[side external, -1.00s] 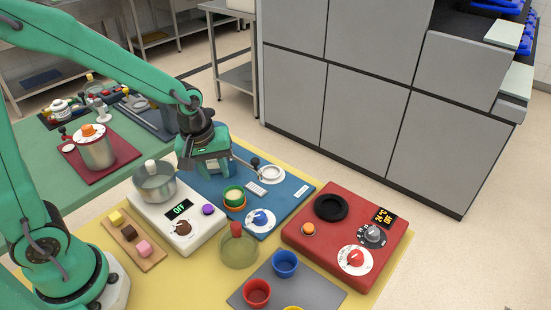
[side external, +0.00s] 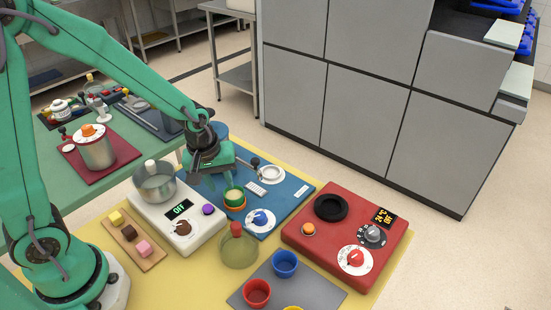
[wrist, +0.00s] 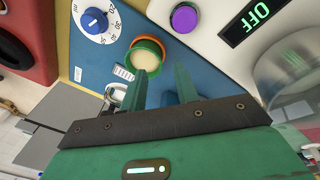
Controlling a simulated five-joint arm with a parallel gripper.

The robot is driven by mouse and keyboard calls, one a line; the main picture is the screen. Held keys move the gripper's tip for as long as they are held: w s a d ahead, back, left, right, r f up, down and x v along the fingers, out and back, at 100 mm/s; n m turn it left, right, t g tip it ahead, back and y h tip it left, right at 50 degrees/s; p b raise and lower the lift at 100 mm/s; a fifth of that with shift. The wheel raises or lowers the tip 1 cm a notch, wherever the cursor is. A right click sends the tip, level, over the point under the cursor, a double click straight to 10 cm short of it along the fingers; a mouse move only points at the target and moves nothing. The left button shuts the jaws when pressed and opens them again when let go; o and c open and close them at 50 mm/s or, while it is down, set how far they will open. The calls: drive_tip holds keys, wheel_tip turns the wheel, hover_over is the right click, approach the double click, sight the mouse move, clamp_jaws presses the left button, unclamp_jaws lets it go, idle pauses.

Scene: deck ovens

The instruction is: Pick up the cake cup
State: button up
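A green cup (side external: 236,198) with pale filling stands in an orange ring (side external: 236,206) on the blue board. In the wrist view the green cup (wrist: 147,56) lies just beyond the left fingertip. My gripper (wrist: 161,72) is open and empty there, its two fingers apart. In the side view my gripper (side external: 210,180) hangs just behind and left of the cup, close to it; contact cannot be told. A blue cup (side external: 285,263), a red cup (side external: 257,293) and a partly cut-off yellow cup (side external: 292,308) are on the grey mat.
The white device (side external: 178,217) with a metal pot (side external: 155,183) stands left of the green cup. A blue-and-white dial (side external: 259,221) is at its right. A red hot plate (side external: 346,235) stands farther right. A clear bowl with a red-topped tool (side external: 238,247) is in front.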

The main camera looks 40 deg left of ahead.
sight(234, 197)
drive_tip(key=shift+w+f, duration=0.2)
drive_tip(key=shift+f, duration=0.7)
drive_tip(key=shift+w+f, duration=0.2)
drive_tip(key=shift+f, duration=0.7)
drive_tip(key=shift+c, duration=0.2)
clamp_jaws()
